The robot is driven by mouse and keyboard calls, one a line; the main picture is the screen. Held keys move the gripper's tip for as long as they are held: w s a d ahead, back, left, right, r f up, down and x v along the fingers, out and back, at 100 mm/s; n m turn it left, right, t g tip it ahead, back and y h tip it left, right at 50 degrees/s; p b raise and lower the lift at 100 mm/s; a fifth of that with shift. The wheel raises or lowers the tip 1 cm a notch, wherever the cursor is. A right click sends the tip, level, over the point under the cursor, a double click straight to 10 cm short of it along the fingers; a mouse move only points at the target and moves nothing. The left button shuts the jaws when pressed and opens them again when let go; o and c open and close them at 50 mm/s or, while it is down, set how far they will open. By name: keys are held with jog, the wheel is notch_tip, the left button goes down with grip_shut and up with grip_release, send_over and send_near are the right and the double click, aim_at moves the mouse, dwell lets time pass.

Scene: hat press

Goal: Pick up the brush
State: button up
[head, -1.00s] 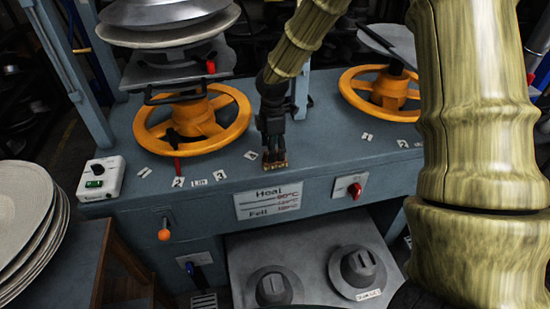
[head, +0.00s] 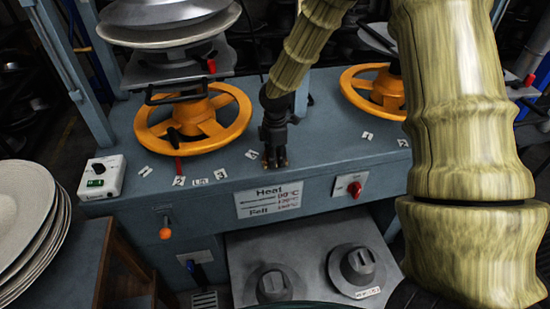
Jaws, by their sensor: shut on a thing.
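My gripper (head: 275,157) is in the middle of the head view, low over the front part of the blue machine's top (head: 232,150). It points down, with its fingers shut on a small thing. I take this thing to be the brush; it is almost wholly hidden by the dark fingers, and only small brownish bits show at the fingertips. I cannot tell whether it touches the machine top.
Orange handwheels (head: 193,118) stand left and right of my gripper. Small paper labels, a white control box (head: 102,177) and a red switch (head: 349,185) are on the machine. Plates (head: 25,225) are stacked at left. Grey hat forms (head: 356,268) stand below.

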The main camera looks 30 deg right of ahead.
jog(key=shift+w+r, duration=0.1)
jog(key=shift+r, duration=0.35)
jog(key=r, duration=0.1)
jog(key=r+b, duration=0.1)
jog(key=shift+s+d+r, duration=0.1)
jog(key=shift+s+r, duration=0.2)
jog(key=shift+r, duration=0.05)
jog(key=s+d+b, duration=0.1)
jog(key=s+d, duration=0.2)
jog(key=s, duration=0.4)
jog(key=s+d+r+b, duration=0.1)
jog(key=s+d, duration=0.2)
jog(key=s, duration=0.4)
jog(key=shift+d+r, duration=0.2)
jog(key=shift+d, duration=0.05)
jog(key=shift+o, duration=1.3)
jog(key=shift+c, duration=0.5)
